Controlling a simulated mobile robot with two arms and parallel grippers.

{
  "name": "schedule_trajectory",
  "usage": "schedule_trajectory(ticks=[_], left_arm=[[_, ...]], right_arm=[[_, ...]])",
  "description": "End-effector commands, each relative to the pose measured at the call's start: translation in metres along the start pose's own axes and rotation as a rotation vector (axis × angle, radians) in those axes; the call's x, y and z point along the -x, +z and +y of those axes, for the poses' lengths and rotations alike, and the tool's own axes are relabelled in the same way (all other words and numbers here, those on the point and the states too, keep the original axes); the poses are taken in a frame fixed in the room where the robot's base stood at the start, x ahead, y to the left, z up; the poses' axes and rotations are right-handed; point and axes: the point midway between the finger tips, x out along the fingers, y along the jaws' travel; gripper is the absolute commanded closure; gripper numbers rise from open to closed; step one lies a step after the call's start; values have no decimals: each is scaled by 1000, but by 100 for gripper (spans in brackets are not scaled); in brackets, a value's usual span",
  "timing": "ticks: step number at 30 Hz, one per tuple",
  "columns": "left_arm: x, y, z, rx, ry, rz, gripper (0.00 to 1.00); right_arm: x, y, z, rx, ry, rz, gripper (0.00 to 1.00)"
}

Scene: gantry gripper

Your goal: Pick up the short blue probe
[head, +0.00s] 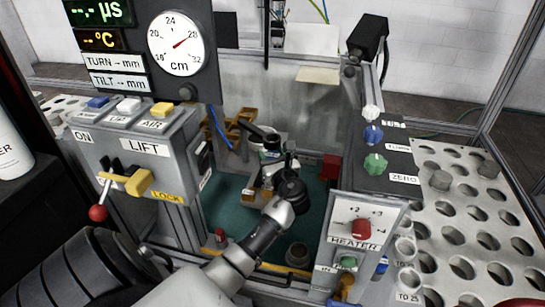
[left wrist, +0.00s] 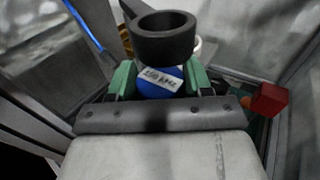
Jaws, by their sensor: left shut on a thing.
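The blue probe (left wrist: 156,87) shows in the left wrist view as a blue body with a white label, whose print is hard to read. My left gripper (left wrist: 158,80) is shut on it, with a green finger pad on each side. In the head view my left gripper (head: 268,172) is inside the tank bay, and I cannot make out the probe there. A black ring (left wrist: 160,42) on a short arm stands just beyond the probe in the wrist view and overlaps its far end. I cannot tell whether they touch. My right gripper is not in view.
The LIFT box (head: 140,150) stands left of the bay and the HEATER box (head: 358,235) at its right front. A red block (head: 331,167) sits at the bay's right side. A brown rack (head: 240,122) is at the back left. A perforated shelf (head: 470,225) is at right.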

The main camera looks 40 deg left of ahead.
Motion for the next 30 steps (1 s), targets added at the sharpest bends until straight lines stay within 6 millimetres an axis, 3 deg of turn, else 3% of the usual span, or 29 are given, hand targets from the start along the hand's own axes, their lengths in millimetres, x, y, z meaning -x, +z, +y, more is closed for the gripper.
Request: schedule_trajectory(ticks=[12,18,24,30], left_arm=[[91,-2,44,1,-2,1,76],[125,-1,61,1,0,1,76],[141,0,68,0,1,0,76],[144,1,70,1,1,-1,76]], right_arm=[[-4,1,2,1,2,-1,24],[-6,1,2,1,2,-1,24],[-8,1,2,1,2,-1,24],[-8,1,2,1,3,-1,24]])
